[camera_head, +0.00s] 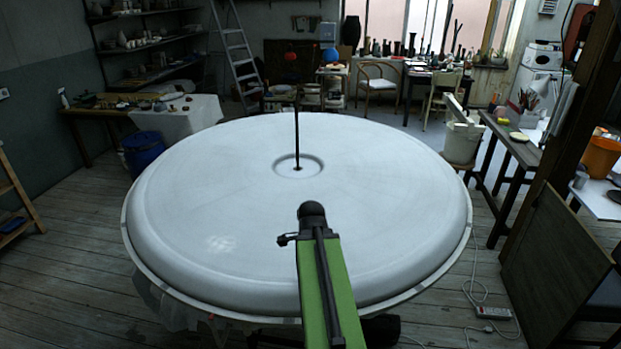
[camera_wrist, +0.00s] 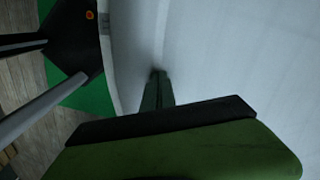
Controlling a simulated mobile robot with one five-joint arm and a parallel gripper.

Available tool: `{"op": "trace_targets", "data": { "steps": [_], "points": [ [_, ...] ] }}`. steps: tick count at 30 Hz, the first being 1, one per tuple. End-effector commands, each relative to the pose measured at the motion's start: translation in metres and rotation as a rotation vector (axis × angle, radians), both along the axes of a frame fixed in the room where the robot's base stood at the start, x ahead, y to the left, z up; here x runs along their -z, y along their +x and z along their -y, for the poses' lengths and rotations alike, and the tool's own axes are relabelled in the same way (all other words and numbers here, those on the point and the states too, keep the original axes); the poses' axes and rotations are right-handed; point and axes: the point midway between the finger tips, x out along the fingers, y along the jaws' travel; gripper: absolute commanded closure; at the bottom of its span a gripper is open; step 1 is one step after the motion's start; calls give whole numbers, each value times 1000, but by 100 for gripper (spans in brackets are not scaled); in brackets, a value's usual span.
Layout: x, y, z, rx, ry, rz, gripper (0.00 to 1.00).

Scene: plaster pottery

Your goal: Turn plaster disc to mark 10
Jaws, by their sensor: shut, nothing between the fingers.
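The plaster disc (camera_head: 222,190) is a large, round, white slab with a rounded edge, filling the middle of the head view. A ring-shaped recess (camera_head: 284,164) surrounds a thin dark upright rod (camera_head: 297,125) at its centre. The disc's white surface (camera_wrist: 230,60) also fills the right of the wrist view. My gripper (camera_wrist: 158,78) shows there as narrow dark green fingers, shut and empty, with their tips close to or against the white surface; I cannot tell if they touch. In the head view my arm covers the near edge and the gripper is hidden. No numbered marks are legible.
A pale rim (camera_head: 137,258) runs around beneath the disc. A blue bin (camera_head: 146,150) stands at the left and a wooden table (camera_head: 514,143) at the right. A power strip (camera_head: 494,313) and cable lie on the plank floor at the lower right.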

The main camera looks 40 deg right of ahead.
Motion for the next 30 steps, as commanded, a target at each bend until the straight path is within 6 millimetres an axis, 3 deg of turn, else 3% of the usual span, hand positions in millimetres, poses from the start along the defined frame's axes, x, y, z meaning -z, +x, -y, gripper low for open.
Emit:
{"op": "trace_targets", "data": {
  "steps": [30],
  "points": [
    [1, 48, -54, -2, 2, 2, 100]
  ]
}}
